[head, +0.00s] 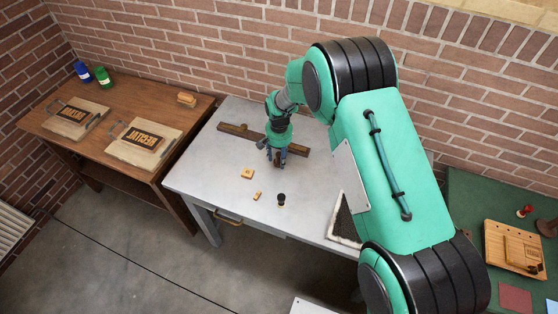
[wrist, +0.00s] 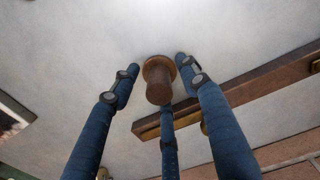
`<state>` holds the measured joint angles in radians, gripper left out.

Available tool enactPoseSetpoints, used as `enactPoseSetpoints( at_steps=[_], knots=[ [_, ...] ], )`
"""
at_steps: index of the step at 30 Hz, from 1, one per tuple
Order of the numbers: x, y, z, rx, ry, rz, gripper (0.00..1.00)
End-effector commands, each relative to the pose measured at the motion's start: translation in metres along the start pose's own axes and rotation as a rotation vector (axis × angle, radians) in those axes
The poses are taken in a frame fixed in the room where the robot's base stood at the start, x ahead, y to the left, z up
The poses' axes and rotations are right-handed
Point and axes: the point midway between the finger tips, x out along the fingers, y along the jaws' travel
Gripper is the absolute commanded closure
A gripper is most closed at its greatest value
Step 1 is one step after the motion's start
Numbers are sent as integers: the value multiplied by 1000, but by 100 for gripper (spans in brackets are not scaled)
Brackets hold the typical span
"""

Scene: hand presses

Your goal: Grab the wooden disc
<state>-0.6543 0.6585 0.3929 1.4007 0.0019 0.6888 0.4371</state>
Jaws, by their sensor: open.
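In the wrist view a brown wooden disc (wrist: 159,70) with a round knob-like stem is between the fingertips of my gripper (wrist: 157,78). Blue fingers stand to its left, right and below it, spread apart. The fingertips are close to the disc; I cannot tell whether any touches it. In the head view my gripper (head: 277,160) points down low over the grey table, and its fingers hide the disc.
A dark wooden rail (head: 240,131) lies on the grey table (head: 207,170) behind my gripper. A wooden block (head: 247,174), a small wooden piece (head: 257,196) and a black-topped cylinder (head: 281,200) stand nearer the front edge. A brown side table (head: 85,148) holds two framed plates.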

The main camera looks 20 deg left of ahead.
Motion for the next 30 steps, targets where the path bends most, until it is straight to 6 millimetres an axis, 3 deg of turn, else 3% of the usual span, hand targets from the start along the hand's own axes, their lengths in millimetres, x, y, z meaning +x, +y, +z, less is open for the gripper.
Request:
enactPoseSetpoints(
  at_steps=[13,20,30],
  knots=[
    [-1,0,0,0,0,0,55],
    [-1,0,0,0,0,0,100],
    [-2,0,0,0,1,0,100]
  ],
)
